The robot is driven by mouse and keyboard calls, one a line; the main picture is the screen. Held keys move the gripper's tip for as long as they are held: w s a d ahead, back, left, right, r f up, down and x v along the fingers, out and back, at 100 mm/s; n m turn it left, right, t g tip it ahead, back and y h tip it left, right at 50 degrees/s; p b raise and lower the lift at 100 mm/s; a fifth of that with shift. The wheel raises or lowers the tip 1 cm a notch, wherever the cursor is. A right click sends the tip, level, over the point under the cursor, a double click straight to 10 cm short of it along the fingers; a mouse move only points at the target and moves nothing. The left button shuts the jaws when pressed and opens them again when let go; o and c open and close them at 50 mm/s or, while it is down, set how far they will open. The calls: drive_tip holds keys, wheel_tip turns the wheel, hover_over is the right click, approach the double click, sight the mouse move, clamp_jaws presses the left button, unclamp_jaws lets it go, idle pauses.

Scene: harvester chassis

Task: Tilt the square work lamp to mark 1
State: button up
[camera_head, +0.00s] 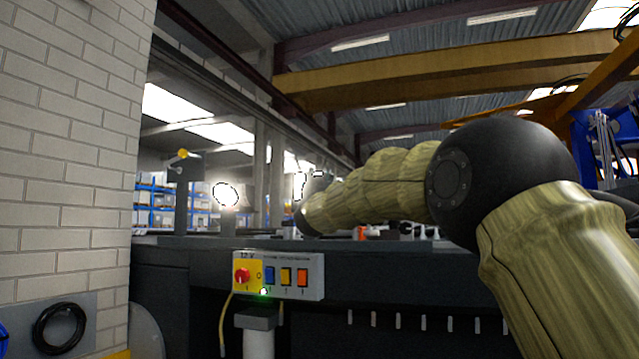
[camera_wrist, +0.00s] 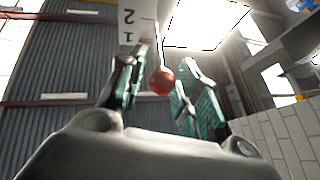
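The lit square work lamp (camera_wrist: 207,22) is at the top of the wrist view, its face glaring white. In the head view its bright face (camera_head: 299,186) shows in part beside my arm's far end. A white mark plate (camera_wrist: 131,17) bearing 1 and 2 stands left of the lamp in the wrist view. A red ball knob (camera_wrist: 161,81) lies between the two teal-padded fingers of my gripper (camera_wrist: 165,78), very close to both. I cannot tell whether they press on it. My arm hides the gripper in the head view.
A round lit lamp (camera_head: 226,194) stands left of my arm on the dark chassis (camera_head: 400,275). A switch box (camera_head: 279,276) with a red knob and coloured switches is on the chassis front. A brick wall (camera_head: 65,150) closes the left side.

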drive_tip(key=shift+f, duration=0.2)
drive_tip(key=shift+f, duration=0.1)
drive_tip(key=shift+s+a+f, duration=0.1)
drive_tip(key=shift+s+f, duration=0.05)
drive_tip(key=shift+s, duration=0.1)
drive_tip(key=v, duration=1.1)
drive_tip(key=shift+s, duration=0.15)
